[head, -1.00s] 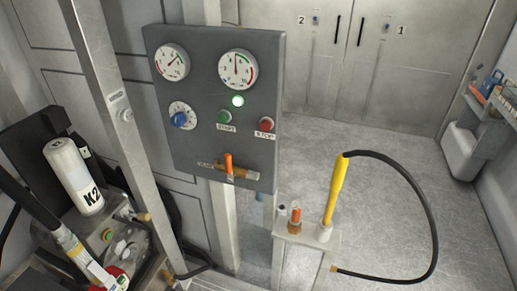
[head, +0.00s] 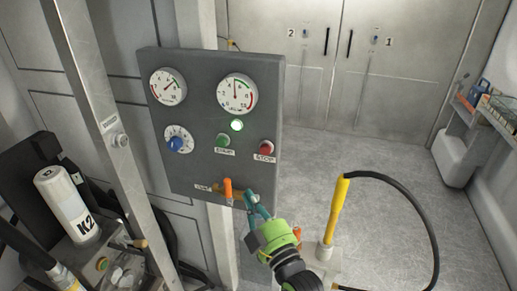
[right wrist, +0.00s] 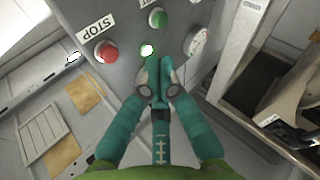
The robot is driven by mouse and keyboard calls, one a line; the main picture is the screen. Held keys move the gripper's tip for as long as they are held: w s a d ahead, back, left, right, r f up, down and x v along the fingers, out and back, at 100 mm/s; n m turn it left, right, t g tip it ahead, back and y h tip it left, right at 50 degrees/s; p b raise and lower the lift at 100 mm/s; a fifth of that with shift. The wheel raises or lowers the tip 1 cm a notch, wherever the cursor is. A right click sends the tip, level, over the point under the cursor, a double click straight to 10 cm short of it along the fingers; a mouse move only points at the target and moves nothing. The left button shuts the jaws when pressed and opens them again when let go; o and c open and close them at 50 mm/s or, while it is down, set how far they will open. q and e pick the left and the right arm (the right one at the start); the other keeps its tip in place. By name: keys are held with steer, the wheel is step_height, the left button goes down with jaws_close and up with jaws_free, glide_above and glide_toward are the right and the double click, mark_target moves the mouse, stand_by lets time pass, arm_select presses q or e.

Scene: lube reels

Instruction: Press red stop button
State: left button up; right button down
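The red stop button (head: 266,147) sits at the right side of a grey control panel (head: 205,103), above a STOP label. It also shows in the right wrist view (right wrist: 106,51), left of my fingertips. My right gripper (head: 254,198) is in front of the panel's lower right corner, below the stop button and apart from it. In the right wrist view its teal fingers (right wrist: 160,67) are together and hold nothing that I can see. My left gripper is not in view.
A green start button (head: 222,140), a lit green lamp (head: 237,126), a blue-centred dial (head: 177,140) and two gauges share the panel. An orange valve lever (head: 228,188) is just left of my right gripper. A yellow-handled hose (head: 338,205) stands to the right.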

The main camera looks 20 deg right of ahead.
mark_target(265, 149)
steer(key=shift+t, duration=0.7)
steer(key=r, duration=0.5)
steer(key=shift+s, duration=0.25)
steer(key=w+d+b, duration=0.2)
steer(key=w+d, duration=0.3)
steer(key=w, duration=0.2)
steer(key=shift+w, duration=0.15)
stand_by(0.7)
steer(key=shift+w+d, duration=0.2)
steer(key=shift+w, duration=0.15)
steer(key=shift+w+d, duration=0.3)
steer(key=shift+w, duration=0.1)
stand_by(0.7)
steer(key=shift+s+a, duration=0.1)
steer(key=shift+s, duration=0.05)
steer(key=shift+s+a+p, duration=0.4)
steer(key=shift+s, duration=0.25)
